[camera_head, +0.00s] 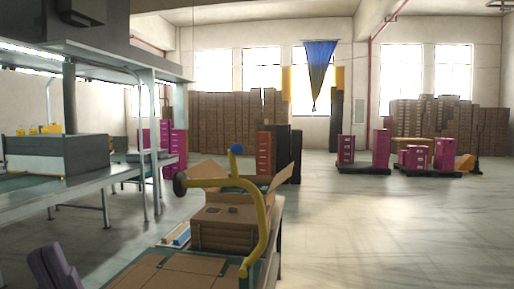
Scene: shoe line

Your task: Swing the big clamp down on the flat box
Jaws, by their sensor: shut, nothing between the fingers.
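The big clamp (262,222) is a yellow bent bar standing raised at the right side of a bench. A blue ball (236,149) tops it, and a dark round pad (180,184) sits at the left end of its upper arm. A flat brown cardboard box (172,279) lies on the bench top at the bottom of the view, partly cut off by the frame edge. The raised pad is above and apart from it. My gripper's fingers cannot be made out in this view.
A brown carton (222,229) with open flaps stands behind the flat box, beside the clamp. A small blue-and-white item (177,236) lies left of it. A metal workbench (95,182) fills the left. Open floor (400,230) lies to the right, with pink boxes (380,148) on pallets beyond.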

